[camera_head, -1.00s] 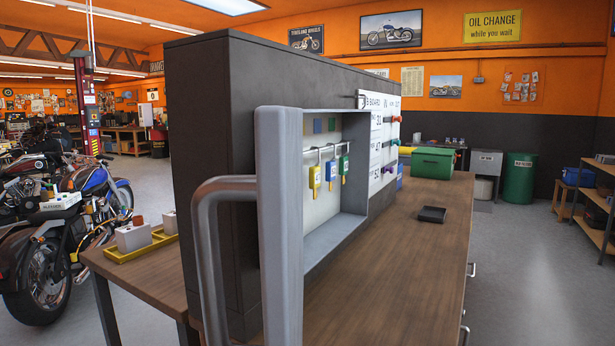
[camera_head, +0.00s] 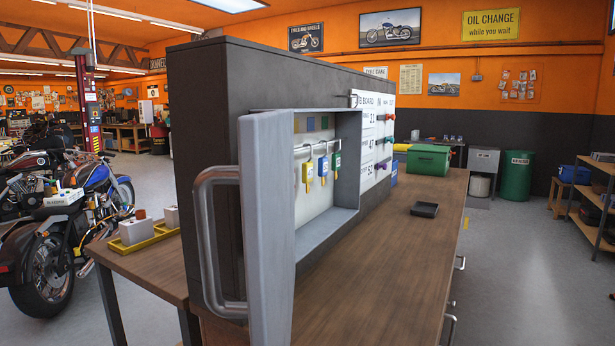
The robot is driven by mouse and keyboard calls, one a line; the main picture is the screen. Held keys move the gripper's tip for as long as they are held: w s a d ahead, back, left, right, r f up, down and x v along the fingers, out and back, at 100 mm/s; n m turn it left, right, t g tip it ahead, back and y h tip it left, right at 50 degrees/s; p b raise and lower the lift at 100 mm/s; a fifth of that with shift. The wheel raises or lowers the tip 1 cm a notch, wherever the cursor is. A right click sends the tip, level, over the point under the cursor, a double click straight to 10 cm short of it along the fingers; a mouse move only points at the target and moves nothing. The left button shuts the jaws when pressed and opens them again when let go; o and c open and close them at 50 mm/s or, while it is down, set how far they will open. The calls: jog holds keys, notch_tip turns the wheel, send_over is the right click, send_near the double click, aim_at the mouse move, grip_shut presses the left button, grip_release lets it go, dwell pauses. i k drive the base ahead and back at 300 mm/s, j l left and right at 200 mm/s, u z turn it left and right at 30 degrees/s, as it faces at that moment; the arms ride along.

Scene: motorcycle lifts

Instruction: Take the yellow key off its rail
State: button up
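The yellow key (camera_head: 307,176) hangs from a metal rail (camera_head: 318,146) inside an open grey key cabinet (camera_head: 343,197). It is the leftmost of three keys. A blue key (camera_head: 323,166) and a green key (camera_head: 337,162) hang to its right. The cabinet door (camera_head: 266,230) stands open toward me, with a curved metal handle (camera_head: 206,240) on its left side. My gripper is not in view.
The cabinet is set in a dark upright panel (camera_head: 206,150) on a wooden workbench (camera_head: 375,270). A small black tray (camera_head: 425,209) and a green box (camera_head: 428,160) are on the bench. The bench top before the cabinet is clear. Open floor lies at right.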

aim_at(306, 167)
jog(key=k+l+z, duration=0.1)
jog(key=k+z, duration=0.35)
jog(key=l+z, duration=0.1)
jog(key=z, duration=1.2)
jog(key=i+l+z, duration=0.15)
jog(key=i, duration=0.95)
jog(key=i+u, duration=0.35)
jog(key=i+l+u, duration=0.35)
jog(key=i, duration=0.2)
jog(key=i+j+u, duration=0.1)
jog(key=u, duration=0.3)
jog(key=i+u, duration=0.55)
jog(key=u, duration=0.65)
jog(key=i+j, duration=0.35)
jog(key=j, duration=0.2)
